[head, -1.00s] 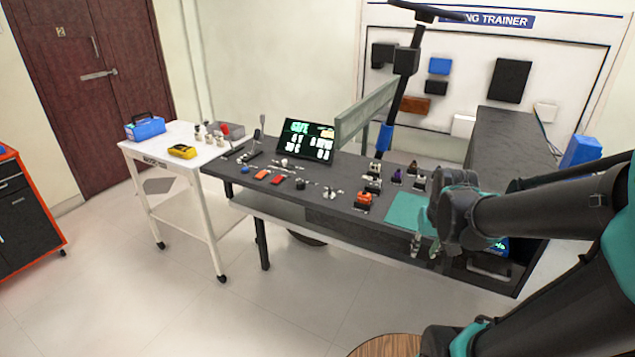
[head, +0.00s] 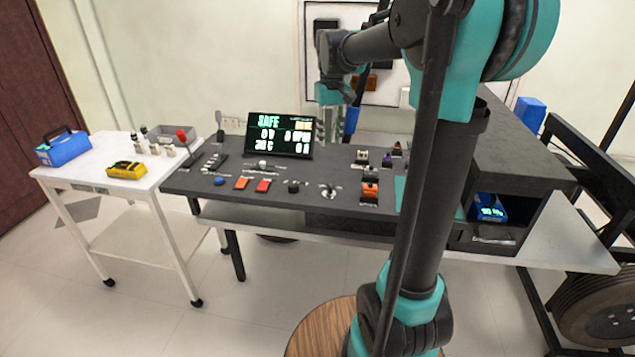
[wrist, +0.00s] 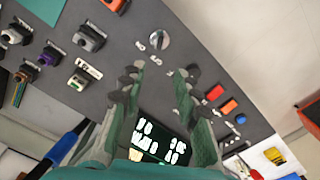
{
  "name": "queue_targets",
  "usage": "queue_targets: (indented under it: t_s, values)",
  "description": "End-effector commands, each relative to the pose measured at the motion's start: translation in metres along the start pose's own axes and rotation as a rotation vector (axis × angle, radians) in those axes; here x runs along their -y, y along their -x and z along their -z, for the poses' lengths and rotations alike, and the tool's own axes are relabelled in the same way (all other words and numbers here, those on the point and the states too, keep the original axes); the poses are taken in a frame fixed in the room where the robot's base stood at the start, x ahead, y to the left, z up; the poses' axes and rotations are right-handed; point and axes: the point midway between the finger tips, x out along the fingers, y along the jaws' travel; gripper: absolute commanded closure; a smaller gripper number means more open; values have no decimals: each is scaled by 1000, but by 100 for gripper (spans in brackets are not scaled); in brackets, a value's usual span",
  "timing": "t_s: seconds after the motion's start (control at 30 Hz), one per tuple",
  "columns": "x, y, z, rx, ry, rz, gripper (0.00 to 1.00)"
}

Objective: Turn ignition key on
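The ignition key switch appears to be the round silver key-like knob (head: 328,191) near the console's front edge, right of a black knob (head: 293,186). In the wrist view this silver knob (wrist: 159,40) lies beyond the fingertips, with no finger touching it. My gripper (head: 328,128) hangs fingers-down over the back of the console, right of the display. In the wrist view my gripper (wrist: 156,75) is open, with only console surface between its fingers. The display (head: 280,134) reads SAFE with zeros below it; my fingers partly cover it in the wrist view.
An orange and a red switch (head: 263,185) lie left of the black knob. A white cart (head: 110,188) with a blue toolbox (head: 62,147) and yellow meter (head: 126,170) adjoins the console's left end.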

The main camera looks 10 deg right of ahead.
Motion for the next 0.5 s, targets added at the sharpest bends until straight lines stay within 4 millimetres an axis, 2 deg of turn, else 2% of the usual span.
queue_targets:
  t_s: [0.17,0.5]
  values:
    - [0,-19,0,0,0,0,68]
    - [0,-85,0,0,0,0,68]
